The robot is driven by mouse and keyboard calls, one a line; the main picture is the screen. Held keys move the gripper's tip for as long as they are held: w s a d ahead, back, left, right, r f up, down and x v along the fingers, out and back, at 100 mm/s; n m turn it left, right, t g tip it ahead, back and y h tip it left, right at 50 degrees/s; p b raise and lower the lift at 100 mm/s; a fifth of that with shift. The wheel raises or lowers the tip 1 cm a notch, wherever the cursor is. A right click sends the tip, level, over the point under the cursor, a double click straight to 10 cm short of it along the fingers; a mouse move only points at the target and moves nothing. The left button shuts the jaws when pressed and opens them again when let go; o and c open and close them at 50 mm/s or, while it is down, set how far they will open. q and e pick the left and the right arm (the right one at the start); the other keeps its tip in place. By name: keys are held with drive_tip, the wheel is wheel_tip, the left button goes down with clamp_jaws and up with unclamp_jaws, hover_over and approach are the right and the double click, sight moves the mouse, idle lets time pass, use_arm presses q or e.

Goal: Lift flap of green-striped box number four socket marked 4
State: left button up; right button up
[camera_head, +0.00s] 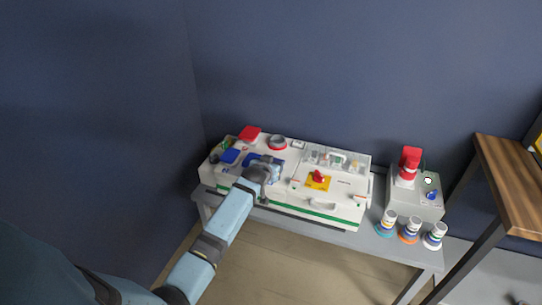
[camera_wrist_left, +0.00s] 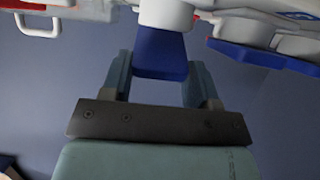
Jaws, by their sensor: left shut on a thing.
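The white box (camera_head: 330,215) with a green stripe along its front stands on a grey table against the dark blue wall. My left gripper (camera_head: 264,171) reaches its front left part. In the left wrist view my gripper (camera_wrist_left: 158,78) is shut on a blue flap (camera_wrist_left: 160,55), which sits between both fingers. The flap joins a white rounded part of the box (camera_wrist_left: 165,14). In the head view the gripper covers most of the held flap. The number 4 cannot be read in either view. My right gripper is not in view.
A raised red flap (camera_head: 249,133) and another blue flap (camera_head: 229,156) are on the box's left part. A red knob on a yellow plate (camera_head: 318,180) is on the right part. A grey box with a red plug (camera_head: 409,165) and several plugs (camera_head: 409,231) stand at right.

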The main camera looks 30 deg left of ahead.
use_arm(q)
drive_tip(key=r+g+p, duration=0.1)
drive_tip(key=p, duration=0.2)
drive_tip(key=w+r+g+p, duration=0.1)
drive_tip(key=r+p, duration=0.1)
drive_tip(key=p, duration=0.2)
drive_tip(key=shift+w+a+g+h, duration=0.15)
drive_tip(key=shift+a+g+h, duration=0.05)
drive_tip(key=shift+g+h, duration=0.2)
drive_tip(key=p, duration=0.1)
drive_tip(key=w+g+p, duration=0.1)
drive_tip(key=p, duration=0.1)
drive_tip(key=shift+a+r+g+h, duration=0.1)
drive_tip(key=shift+r+g+h, duration=0.2)
drive_tip(key=shift+w+a+r+g+p, duration=0.15)
drive_tip(key=shift+w+g+p, duration=0.45)
drive_tip(key=shift+g+p, duration=0.45)
drive_tip(key=shift+w+a+g+h, duration=0.15)
drive_tip(key=shift+w+g+h, duration=0.4)
drive_tip(key=shift+g, duration=0.7)
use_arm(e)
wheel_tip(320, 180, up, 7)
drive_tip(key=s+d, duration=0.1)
use_arm(q)
drive_tip(key=shift+w, duration=0.1)
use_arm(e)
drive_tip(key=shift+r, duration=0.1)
